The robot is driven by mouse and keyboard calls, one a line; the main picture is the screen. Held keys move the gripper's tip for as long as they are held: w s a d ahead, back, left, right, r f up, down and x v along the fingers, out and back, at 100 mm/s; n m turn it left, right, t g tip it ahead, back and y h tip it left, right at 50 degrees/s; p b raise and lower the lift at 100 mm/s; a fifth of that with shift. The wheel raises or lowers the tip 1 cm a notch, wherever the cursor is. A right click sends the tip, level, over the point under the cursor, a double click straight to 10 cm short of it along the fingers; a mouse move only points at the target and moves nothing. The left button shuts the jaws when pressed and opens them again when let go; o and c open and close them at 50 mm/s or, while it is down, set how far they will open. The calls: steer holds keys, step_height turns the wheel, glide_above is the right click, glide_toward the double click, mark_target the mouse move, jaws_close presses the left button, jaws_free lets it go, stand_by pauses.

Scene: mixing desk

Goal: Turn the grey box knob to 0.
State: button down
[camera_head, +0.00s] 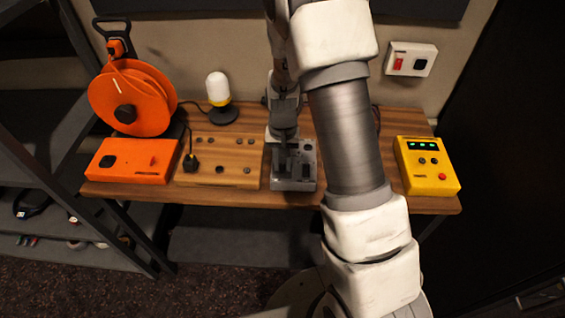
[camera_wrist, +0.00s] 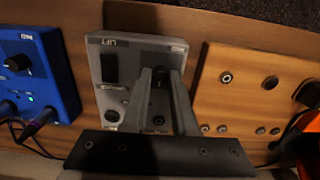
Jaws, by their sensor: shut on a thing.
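The grey box (camera_head: 294,184) sits on the wooden desk below my gripper (camera_head: 283,165), partly covered by it. In the wrist view the grey box (camera_wrist: 102,48) carries a "LIFT" label, a black rocker switch (camera_wrist: 109,65) and small dark sockets or buttons. My gripper (camera_wrist: 161,74) is over the box's upper right part, its two fingers shut on the dark grey box knob (camera_wrist: 159,82). Only a sliver of the knob shows between the fingers. Its pointer and scale are hidden, so its setting cannot be read.
A wooden panel box (camera_head: 220,165) stands close beside the grey box. A blue box (camera_wrist: 38,70) with plugged cables is on its other side. An orange box (camera_head: 132,160), orange reel (camera_head: 150,85), lamp (camera_head: 218,90) and yellow box (camera_head: 427,165) are also on the desk (camera_head: 400,203).

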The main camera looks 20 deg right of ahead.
mark_target(282, 166)
steer(key=c, duration=0.7)
jaws_free()
steer(key=shift+r, duration=8.75)
steer(key=s+r+n+t, duration=0.1)
steer(key=s+r+t, duration=0.1)
steer(key=s+r, duration=0.2)
steer(key=s+r+n+t, duration=0.1)
steer(key=s+r, duration=0.3)
steer(key=s, duration=0.5)
steer(key=s+r+n+t, duration=0.1)
steer(key=s+r+t, duration=0.1)
steer(key=s+r, duration=0.2)
steer(key=shift+s+a+r+t, duration=0.15)
steer(key=shift+s+t, duration=0.15)
steer(key=shift+s, duration=1.55)
